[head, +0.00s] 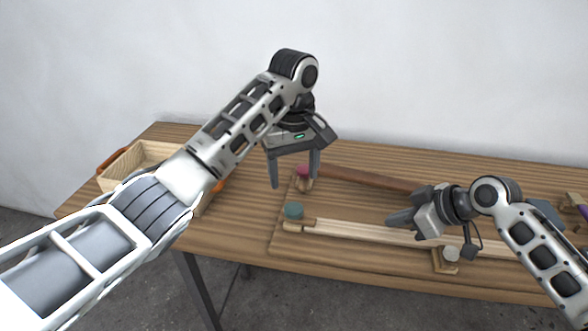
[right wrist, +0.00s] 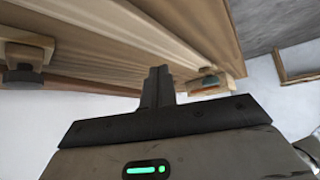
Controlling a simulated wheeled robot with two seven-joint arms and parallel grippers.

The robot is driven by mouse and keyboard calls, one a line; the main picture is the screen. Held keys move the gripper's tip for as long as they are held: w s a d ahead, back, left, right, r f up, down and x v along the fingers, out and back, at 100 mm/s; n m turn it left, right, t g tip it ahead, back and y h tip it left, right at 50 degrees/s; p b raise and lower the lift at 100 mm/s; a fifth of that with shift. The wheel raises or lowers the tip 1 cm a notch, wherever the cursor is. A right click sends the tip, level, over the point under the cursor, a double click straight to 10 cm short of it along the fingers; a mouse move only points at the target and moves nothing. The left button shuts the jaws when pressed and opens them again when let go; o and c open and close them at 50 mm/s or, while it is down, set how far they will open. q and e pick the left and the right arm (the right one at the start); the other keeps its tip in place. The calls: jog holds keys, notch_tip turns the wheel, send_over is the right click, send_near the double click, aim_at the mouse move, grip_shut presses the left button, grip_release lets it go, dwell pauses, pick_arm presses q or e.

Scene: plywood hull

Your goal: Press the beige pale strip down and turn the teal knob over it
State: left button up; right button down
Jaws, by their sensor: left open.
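The beige pale strip (head: 345,229) lies along the front of a wooden board in the head view, its left end by the teal knob (head: 293,210) on a small wooden block. The teal knob also shows in the right wrist view (right wrist: 209,81). My left gripper (head: 295,182) is open and empty, fingers pointing down, behind and above the teal knob. My right gripper (head: 393,220) is at the strip's middle, its fingers together. In the right wrist view its fingertips (right wrist: 158,72) overlap the strip; whether they touch it is unclear.
A brown strip (head: 365,178) with a pink knob (head: 303,171) lies behind. A pale knob (head: 451,253) on a block stands at the front right. A wooden crate (head: 125,163) with orange handles stands at the left, partly behind my left arm. A purple item (head: 583,210) is at the right edge.

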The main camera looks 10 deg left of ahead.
jog(key=shift+r+p, duration=0.95)
jog(key=shift+r, duration=1.35)
jog(key=shift+r, duration=2.5)
